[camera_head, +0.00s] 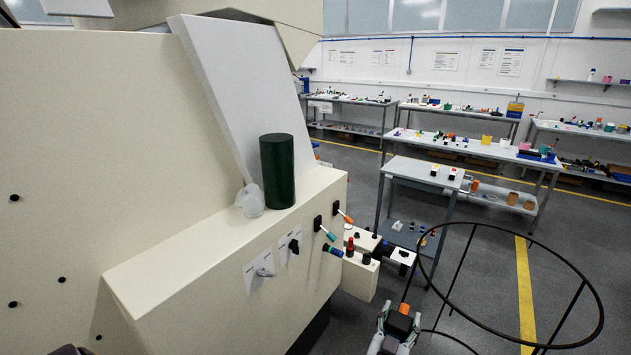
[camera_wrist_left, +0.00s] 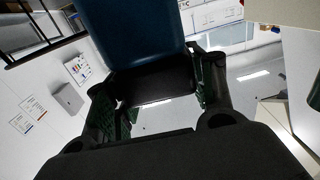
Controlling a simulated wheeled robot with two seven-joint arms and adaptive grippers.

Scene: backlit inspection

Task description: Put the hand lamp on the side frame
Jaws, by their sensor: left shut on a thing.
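My left gripper (camera_head: 394,336) is low at the bottom of the head view, beside the machine. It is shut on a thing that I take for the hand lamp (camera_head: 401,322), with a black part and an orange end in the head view. In the left wrist view, the fingers (camera_wrist_left: 160,95) stand either side of the held hand lamp (camera_wrist_left: 140,35), which looks dark blue above and black below. A black hoop frame (camera_head: 601,308) on thin posts stands to the right of the gripper; I cannot tell if it is the side frame. My right gripper is not in view.
A large cream machine (camera_head: 90,150) fills the left, with switches on its front. A dark green cylinder (camera_head: 277,172) and a pale translucent thing (camera_head: 250,201) stand on its ledge. A small grey table (camera_head: 420,168) and benches with several parts stand behind.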

